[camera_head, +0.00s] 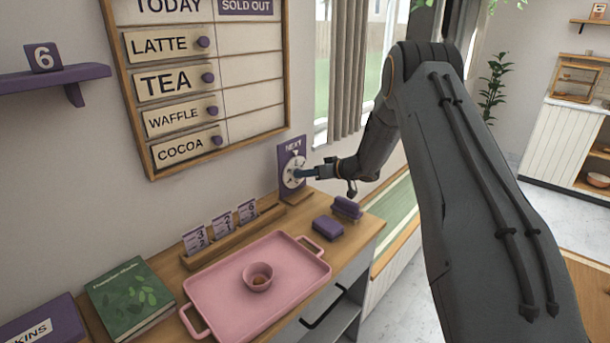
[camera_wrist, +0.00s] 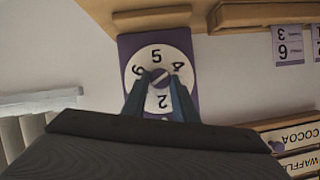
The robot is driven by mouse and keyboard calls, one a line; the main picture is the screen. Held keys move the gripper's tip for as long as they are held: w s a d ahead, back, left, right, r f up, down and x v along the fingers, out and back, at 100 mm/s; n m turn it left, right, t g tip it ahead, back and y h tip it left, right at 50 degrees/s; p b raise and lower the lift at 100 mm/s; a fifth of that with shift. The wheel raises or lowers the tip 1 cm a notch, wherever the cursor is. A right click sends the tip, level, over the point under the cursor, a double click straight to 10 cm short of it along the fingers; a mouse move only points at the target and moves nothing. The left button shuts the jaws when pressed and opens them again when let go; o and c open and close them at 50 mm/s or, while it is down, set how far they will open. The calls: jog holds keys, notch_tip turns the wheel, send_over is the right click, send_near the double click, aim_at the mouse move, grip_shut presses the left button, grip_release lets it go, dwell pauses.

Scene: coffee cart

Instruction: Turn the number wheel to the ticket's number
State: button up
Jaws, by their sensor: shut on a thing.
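The number wheel (camera_head: 290,177) is a white disc on a purple upright board headed NEXT at the counter's back right. In the wrist view the wheel (camera_wrist: 157,57) shows dark digits around its rim: a 5 at the top, a 4 at the right, a 2 at the bottom and probably a 6 at the left. That view looks upside down. My gripper (camera_wrist: 158,80) is shut on the wheel's central knob (camera_wrist: 160,75). In the head view my gripper (camera_head: 307,173) reaches the wheel from the right. Several tickets (camera_head: 222,222) stand in a wooden rack, showing 3, 2 and 6.
A pink tray (camera_head: 210,283) with a small cup (camera_head: 258,277) lies in front of the rack. Purple blocks (camera_head: 328,227) sit near the wheel's base. A menu board (camera_head: 180,75) hangs behind. A green book (camera_head: 130,298) lies at left.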

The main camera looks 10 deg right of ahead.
dwell(0.4)
jog(key=o, duration=1)
jog(key=shift+o, duration=0.2)
jog(key=b+v, duration=0.2)
jog(key=v, duration=0.6)
jog(key=shift+w, duration=0.1)
